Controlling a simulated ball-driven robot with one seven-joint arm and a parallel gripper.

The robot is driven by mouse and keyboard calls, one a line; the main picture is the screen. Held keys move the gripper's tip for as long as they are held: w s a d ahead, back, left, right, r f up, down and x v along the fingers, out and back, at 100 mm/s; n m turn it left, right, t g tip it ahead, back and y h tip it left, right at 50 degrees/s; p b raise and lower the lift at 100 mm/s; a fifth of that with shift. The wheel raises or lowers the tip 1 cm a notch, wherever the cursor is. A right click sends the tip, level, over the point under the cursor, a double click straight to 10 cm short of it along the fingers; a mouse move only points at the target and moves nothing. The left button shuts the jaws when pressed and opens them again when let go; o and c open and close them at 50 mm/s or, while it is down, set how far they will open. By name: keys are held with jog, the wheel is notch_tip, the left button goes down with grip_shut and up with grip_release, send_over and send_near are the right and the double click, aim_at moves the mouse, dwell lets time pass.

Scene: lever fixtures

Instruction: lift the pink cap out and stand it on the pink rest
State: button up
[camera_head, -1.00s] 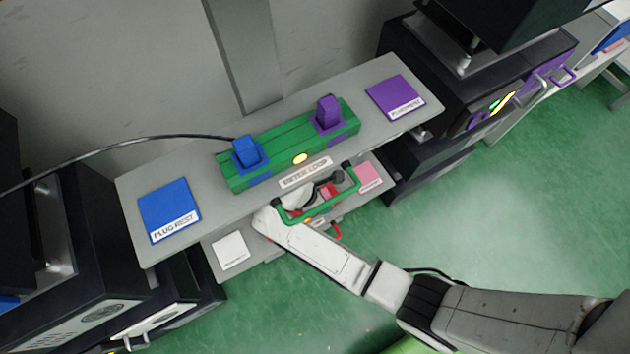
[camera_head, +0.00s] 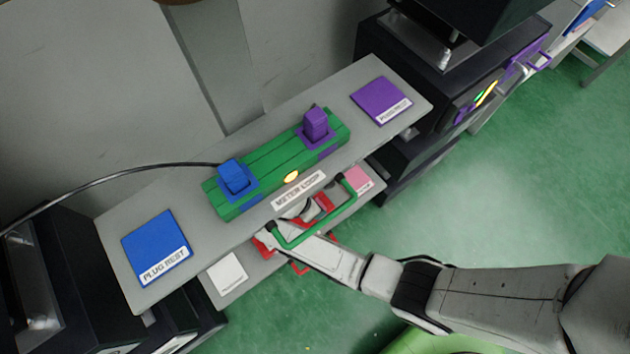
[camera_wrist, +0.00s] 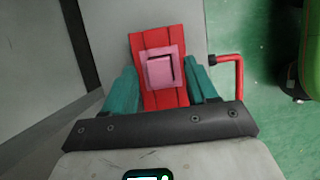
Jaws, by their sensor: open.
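The pink cap (camera_wrist: 160,72) is a square block in a pink frame on a red fixture (camera_wrist: 176,98) in the wrist view. My gripper (camera_wrist: 163,67) is open, with a teal finger on each side of the cap. A gap shows between the cap and each finger; I cannot tell how high the fingers are above it. In the head view my gripper is mostly hidden at the lower shelf, and the red fixture (camera_head: 325,203) shows only in part. The pink rest (camera_head: 358,180) is a pink square with a white label on the lower shelf, right of the fixture.
A green handle (camera_head: 345,205) juts from the upper shelf over my wrist. Above are a green fixture (camera_head: 270,165) with blue and purple plugs, a blue pad (camera_head: 155,245) and a purple pad (camera_head: 380,98). A white pad (camera_head: 228,272) lies on the lower shelf. A red handle (camera_wrist: 239,72) stands right of the fixture.

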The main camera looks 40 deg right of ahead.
jog(key=shift+d+f, duration=0.1)
jog(key=shift+f, duration=0.15)
jog(key=shift+c, duration=0.3)
grip_shut()
